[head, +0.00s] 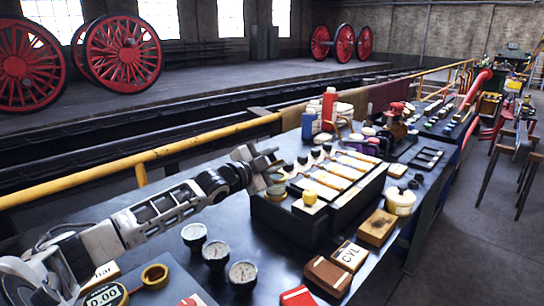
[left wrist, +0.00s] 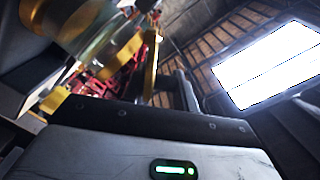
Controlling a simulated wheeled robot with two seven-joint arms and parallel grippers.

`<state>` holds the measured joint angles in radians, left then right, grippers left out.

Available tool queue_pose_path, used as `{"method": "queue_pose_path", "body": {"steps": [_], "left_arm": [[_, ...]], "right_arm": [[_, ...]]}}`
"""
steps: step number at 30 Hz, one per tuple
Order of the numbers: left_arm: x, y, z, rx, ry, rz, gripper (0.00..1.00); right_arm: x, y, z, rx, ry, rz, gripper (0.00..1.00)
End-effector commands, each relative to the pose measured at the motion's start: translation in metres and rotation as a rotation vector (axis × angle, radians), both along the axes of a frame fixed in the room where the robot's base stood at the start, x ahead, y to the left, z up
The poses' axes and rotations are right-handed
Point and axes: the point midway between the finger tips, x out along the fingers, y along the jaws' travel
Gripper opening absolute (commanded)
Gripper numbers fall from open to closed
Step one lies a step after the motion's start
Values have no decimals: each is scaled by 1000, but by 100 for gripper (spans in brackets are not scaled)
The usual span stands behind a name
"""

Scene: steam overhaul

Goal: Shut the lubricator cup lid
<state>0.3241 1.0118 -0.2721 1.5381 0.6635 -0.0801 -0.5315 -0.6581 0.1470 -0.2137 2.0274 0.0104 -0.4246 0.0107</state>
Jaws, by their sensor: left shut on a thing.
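My left gripper (head: 268,163) reaches in from the left to the left end of a dark block (head: 268,217) on the bench. It is shut on a lubricator cup (head: 277,191), at the block's left end. In the left wrist view the cup (left wrist: 95,38) is a clear glass body with yellow brass bands, large and tilted at the upper left. The exact contact and the state of its lid are hidden. My right gripper is not in view.
Several small dark-topped cups (head: 303,159) line the block's back edge. Three round gauges (head: 215,252) stand at the front left. A cream pot (head: 400,201) and a wooden box (head: 377,228) are at right. A yellow rail (head: 190,141) runs behind the bench.

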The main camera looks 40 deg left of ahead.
Motion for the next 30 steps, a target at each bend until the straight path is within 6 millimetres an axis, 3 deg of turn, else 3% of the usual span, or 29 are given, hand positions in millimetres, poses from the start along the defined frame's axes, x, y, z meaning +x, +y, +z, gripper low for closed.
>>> {"method": "queue_pose_path", "body": {"steps": [28, 29, 30], "left_arm": [[0, -3, -2, 88, -8, 1, 6], [0, -3, -2, 88, -8, 1, 37], [0, -3, -2, 88, -8, 1, 43]], "right_arm": [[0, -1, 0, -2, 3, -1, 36], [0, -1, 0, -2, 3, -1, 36], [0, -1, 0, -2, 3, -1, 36]]}}
